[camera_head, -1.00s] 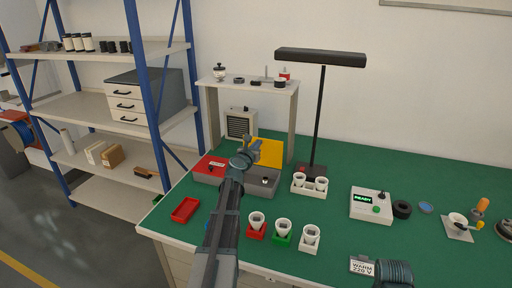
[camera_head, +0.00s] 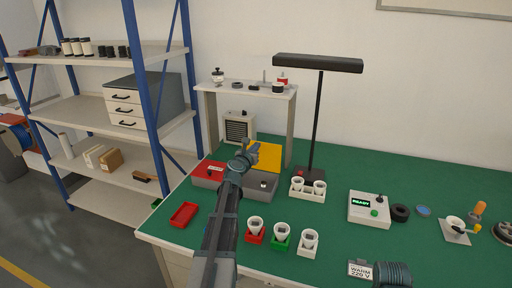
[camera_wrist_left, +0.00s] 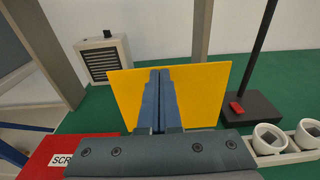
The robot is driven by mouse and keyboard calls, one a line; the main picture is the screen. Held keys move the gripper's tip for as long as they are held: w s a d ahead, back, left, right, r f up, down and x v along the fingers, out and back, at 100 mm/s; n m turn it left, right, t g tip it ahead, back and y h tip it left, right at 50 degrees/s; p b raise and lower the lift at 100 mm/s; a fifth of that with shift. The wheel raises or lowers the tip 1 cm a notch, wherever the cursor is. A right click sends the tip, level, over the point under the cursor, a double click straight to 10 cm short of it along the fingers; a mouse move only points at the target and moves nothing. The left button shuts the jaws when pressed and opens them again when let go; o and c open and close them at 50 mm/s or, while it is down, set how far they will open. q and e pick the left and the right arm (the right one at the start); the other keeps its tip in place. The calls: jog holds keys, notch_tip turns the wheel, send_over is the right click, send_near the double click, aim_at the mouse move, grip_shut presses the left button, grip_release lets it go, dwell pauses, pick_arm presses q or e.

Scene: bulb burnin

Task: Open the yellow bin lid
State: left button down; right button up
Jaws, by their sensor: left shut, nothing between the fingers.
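The yellow lid (camera_head: 267,155) stands raised at the back of the right compartment of the grey bin (camera_head: 262,191). In the left wrist view the yellow lid (camera_wrist_left: 200,95) fills the middle, its flat face towards me. My left gripper (camera_head: 251,154) is in front of the lid, over the bin; its fingers (camera_wrist_left: 160,72) are shut and hold nothing. I cannot tell whether they touch the lid. The compartment's inside shows in part in the head view, with a small pale thing in it. My right gripper is not in view.
A red lid (camera_head: 208,169) covers the bin's left compartment. A lamp (camera_head: 319,120) and a white holder with cups (camera_head: 308,194) stand to the right. A red tray (camera_head: 184,214) and cups in coloured holders (camera_head: 281,238) are in front. A shelf stand (camera_head: 290,130) rises behind.

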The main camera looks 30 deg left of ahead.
pick_arm(q)
jog(key=s+d+r+p, duration=0.1)
jog(key=s+r+p, duration=0.5)
jog(key=shift+d+r, duration=0.2)
jog(key=shift+r, duration=0.15)
